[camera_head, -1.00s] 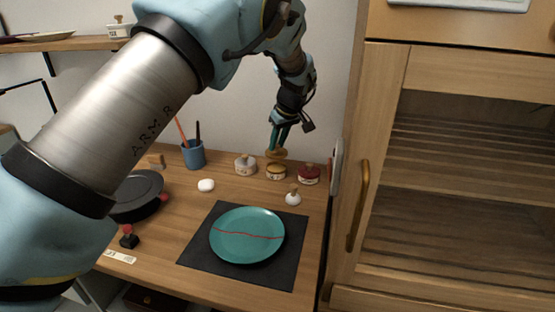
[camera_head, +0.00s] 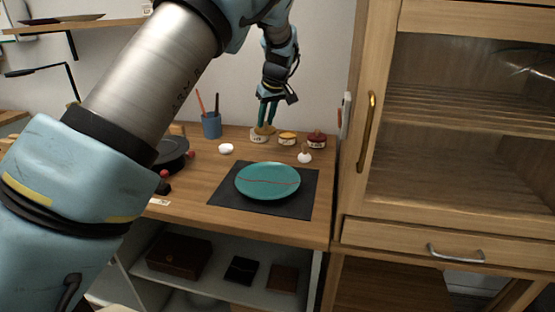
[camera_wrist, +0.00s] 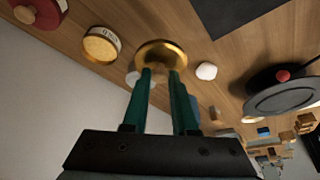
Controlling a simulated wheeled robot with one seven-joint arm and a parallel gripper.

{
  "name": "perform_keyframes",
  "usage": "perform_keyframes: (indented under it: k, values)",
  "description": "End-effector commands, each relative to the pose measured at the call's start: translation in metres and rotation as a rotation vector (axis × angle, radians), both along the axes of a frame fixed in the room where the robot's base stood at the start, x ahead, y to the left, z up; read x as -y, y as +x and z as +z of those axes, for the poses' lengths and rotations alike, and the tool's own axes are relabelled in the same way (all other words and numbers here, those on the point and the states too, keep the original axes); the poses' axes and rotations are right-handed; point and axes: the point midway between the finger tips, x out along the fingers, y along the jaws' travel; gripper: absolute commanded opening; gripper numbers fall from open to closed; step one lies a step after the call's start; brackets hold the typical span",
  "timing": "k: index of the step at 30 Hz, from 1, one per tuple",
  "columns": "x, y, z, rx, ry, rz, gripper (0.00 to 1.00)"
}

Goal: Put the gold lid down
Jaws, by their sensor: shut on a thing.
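My gripper (camera_head: 266,126) is shut on the gold lid (camera_wrist: 161,52), a round gold disc between the green fingertips in the wrist view. In the head view the lid (camera_head: 264,131) is in front of the pale jar (camera_head: 259,139) and partly hides it; I cannot tell whether they touch. A pale piece of that jar shows beside the lid in the wrist view (camera_wrist: 132,77). The gold jar (camera_head: 287,139) stands just to the right, its gold-yellow top without a knob, also in the wrist view (camera_wrist: 101,46). The red-lidded jar (camera_head: 316,140) is farther right.
A teal plate with a red seam (camera_head: 267,181) lies on a dark mat (camera_head: 225,198). A white lump (camera_head: 226,149), a small white knobbed pot (camera_head: 305,157) and a blue cup of tools (camera_head: 211,126) stand nearby. A wooden cabinet (camera_head: 352,190) borders the right side.

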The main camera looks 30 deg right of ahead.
Motion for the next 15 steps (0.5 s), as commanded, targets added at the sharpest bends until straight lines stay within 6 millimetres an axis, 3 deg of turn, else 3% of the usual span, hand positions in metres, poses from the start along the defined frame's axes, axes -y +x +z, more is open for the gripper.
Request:
perform_keyframes:
  k: [6,15]
  values:
    - [0.000,-0.001,-0.037,-0.002,0.003,-0.001,0.00]
    - [0.000,-0.001,-0.065,-0.002,0.003,-0.001,0.00]
